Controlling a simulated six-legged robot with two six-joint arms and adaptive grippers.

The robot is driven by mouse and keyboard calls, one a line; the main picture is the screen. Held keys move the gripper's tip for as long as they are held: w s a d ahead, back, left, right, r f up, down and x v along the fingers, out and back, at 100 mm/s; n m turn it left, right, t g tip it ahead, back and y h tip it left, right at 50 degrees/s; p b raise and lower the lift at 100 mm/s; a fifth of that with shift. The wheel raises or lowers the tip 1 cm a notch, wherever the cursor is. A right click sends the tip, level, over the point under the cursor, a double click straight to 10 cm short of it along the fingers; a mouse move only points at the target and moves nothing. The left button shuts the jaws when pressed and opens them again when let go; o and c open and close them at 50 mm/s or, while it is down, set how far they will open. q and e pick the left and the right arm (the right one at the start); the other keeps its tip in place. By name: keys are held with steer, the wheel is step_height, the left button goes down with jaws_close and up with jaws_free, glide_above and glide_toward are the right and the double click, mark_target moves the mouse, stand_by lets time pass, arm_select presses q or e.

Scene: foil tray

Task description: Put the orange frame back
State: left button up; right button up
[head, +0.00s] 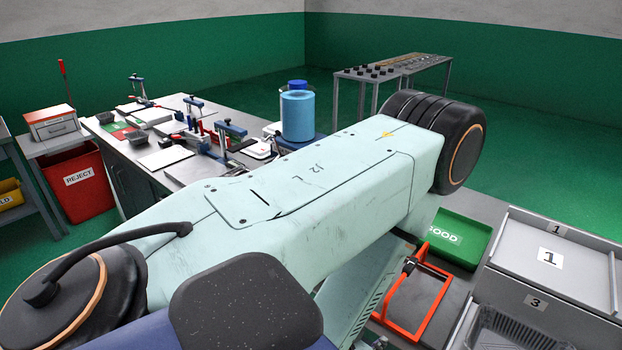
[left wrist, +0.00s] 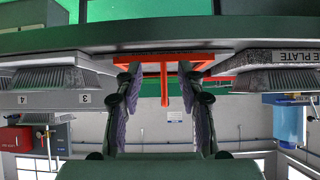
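The orange frame (head: 433,311) is an open rectangle at the lower right of the head view, over the grey bench top. I cannot tell whether it rests flat there. In the left wrist view the orange frame (left wrist: 164,58) lies just past my fingertips, with one narrow orange bar between them. My left gripper (left wrist: 159,75) is open, its two fingers well apart on either side of that bar. In the head view my left arm hides most of the gripper; a small dark part shows at the frame's edge. My right gripper is in neither view.
A green tray marked GOOD (head: 455,240) sits behind the frame. Grey drawers or trays numbered 1 (head: 540,262) and 3 stand close on its right. A cluttered table (head: 163,158) stands at the left.

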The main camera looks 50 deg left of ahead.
arm_select(q)
steer(key=s+d+f+m+g+h, duration=0.1)
steer(key=s+f+g, duration=0.3)
steer(key=s, duration=0.4)
steer(key=s+d+f+g+h, duration=0.1)
steer(key=s+d+f+g, duration=0.1)
steer(key=s+f+g, duration=0.3)
steer(key=s+g, duration=0.1)
steer(key=s, duration=0.2)
steer(key=shift+s+d+f+m, duration=0.25)
steer(key=shift+s+d+m, duration=0.1)
steer(key=shift+s+m, duration=0.05)
